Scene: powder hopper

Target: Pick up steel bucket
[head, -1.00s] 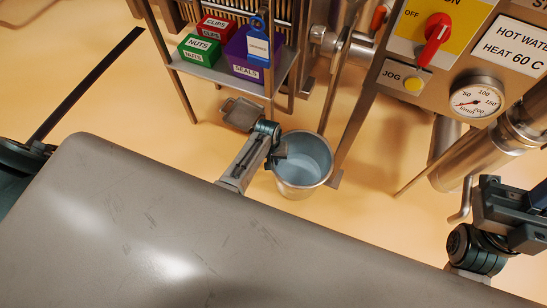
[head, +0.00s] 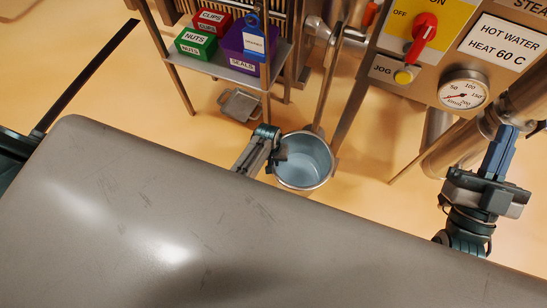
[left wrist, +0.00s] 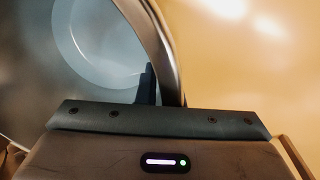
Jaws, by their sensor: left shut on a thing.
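The steel bucket (head: 317,184) is a round, open grey pail, upright, in the middle of the head view beyond the grey surface's edge. Its inside looks empty. My left gripper (head: 278,158) is at its left rim and shut on it. In the left wrist view the bucket (left wrist: 85,45) fills the upper left, and its curved wall runs down into the jaws (left wrist: 165,100), one dark finger on its inner side. I cannot tell whether the bucket touches the floor. My right gripper (head: 499,155) is at the right, apart from the bucket, its blue fingers pointing up; their gap is unclear.
A shelf rack (head: 225,72) with red, green and purple bins stands behind, left of the bucket. A grey pan (head: 240,105) lies beneath it. Metal struts and a control panel (head: 440,70) with pipes stand right. A large grey surface (head: 200,230) fills the foreground.

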